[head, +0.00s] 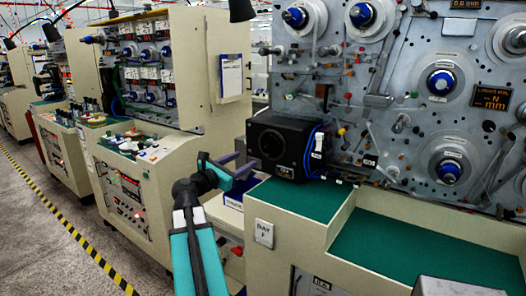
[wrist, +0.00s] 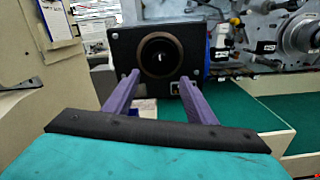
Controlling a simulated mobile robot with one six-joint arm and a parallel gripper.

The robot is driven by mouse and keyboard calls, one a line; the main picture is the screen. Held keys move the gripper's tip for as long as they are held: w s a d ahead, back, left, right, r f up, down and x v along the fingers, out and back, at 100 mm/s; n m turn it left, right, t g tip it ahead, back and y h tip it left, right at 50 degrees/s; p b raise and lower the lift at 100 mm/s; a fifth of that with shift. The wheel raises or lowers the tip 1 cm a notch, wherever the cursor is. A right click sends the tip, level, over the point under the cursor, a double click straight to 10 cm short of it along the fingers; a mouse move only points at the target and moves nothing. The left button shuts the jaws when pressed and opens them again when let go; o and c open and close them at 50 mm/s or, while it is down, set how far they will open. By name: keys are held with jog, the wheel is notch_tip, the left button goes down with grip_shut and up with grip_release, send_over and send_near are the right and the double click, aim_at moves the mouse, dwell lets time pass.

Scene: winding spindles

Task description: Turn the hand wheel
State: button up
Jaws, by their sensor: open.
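A black box (head: 291,138) stands on the green worktop of the near machine. A round dark ring (wrist: 160,55) with a bright centre is on the box's front in the wrist view; it may be the hand wheel, and it also shows in the head view (head: 271,144). My gripper (wrist: 160,79) is open, with its two purple fingers apart and nothing between them. The fingers point at the box, with the ring between and just above their tips in the wrist view. In the head view my gripper (head: 240,164) is left of the box. I cannot tell whether the tips touch it.
The grey spindle panel (head: 390,110) rises behind the box. The green worktop (head: 295,205) is bare in front. A cream cabinet (head: 180,70) with a clipboard (head: 231,76) stands left. A floor aisle with a yellow-black stripe (head: 75,230) lies farther left.

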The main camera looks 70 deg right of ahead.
aim_at(265, 149)
jog(key=p+x, duration=0.3)
jog(key=x, duration=1)
jog(key=shift+s+d, duration=0.1)
jog(key=shift+d, duration=0.1)
jog(key=c, duration=1)
jog(key=shift+c, duration=0.2)
jog(key=shift+f+m+b, duration=0.1)
jog(key=shift+m+b, duration=0.3)
jog(key=shift+b, duration=0.25)
